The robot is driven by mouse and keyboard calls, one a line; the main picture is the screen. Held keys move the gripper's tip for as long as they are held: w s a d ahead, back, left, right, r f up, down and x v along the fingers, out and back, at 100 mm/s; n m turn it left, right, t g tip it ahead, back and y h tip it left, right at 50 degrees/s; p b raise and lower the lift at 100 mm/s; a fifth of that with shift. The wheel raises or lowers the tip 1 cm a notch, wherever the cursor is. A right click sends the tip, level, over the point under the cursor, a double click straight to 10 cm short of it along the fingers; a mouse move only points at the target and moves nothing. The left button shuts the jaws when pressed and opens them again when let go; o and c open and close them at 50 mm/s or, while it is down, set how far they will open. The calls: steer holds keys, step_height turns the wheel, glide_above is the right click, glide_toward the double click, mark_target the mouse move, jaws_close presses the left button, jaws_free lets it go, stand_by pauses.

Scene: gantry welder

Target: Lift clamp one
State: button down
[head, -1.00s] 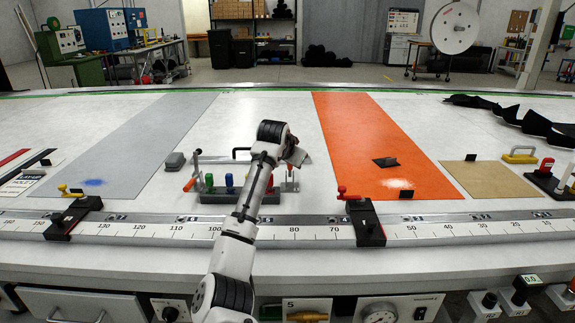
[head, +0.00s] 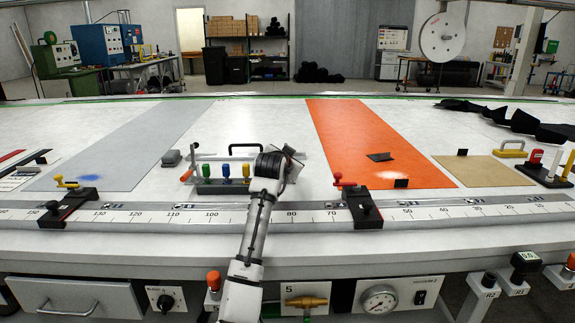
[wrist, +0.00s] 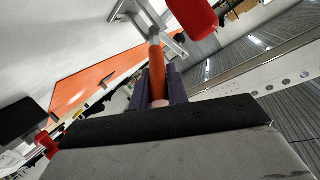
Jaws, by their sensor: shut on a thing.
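My gripper (wrist: 160,85) is shut on an orange handle (wrist: 157,62) in the wrist view. Grey metal bars (wrist: 148,20) of the orange-handled clamp show just beyond the handle. In the head view my arm's wrist covers the fingers and the held clamp, over the right end of the tool rack (head: 222,188). I cannot tell whether the clamp is clear of the rack. Another clamp with an orange handle (head: 187,175) stands at the rack's left end. A red rounded part (wrist: 192,14) shows close to the held handle in the wrist view.
Green, blue and yellow tool handles (head: 226,171) stand in the rack. Behind it lies a black-handled block (head: 246,157). The front rail carries a red-handled stop (head: 362,206) and a yellow-handled stop (head: 68,204).

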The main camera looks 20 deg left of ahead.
stand_by(0.3)
steer(key=c, duration=1.4)
jaws_free()
steer(key=shift+o, duration=0.2)
steer(key=shift+s, duration=0.1)
steer(key=b+v, duration=0.2)
steer(key=v, duration=1.1)
steer(key=shift+s+b, duration=0.35)
steer(key=shift+s, duration=0.05)
steer(key=shift+c, duration=0.4)
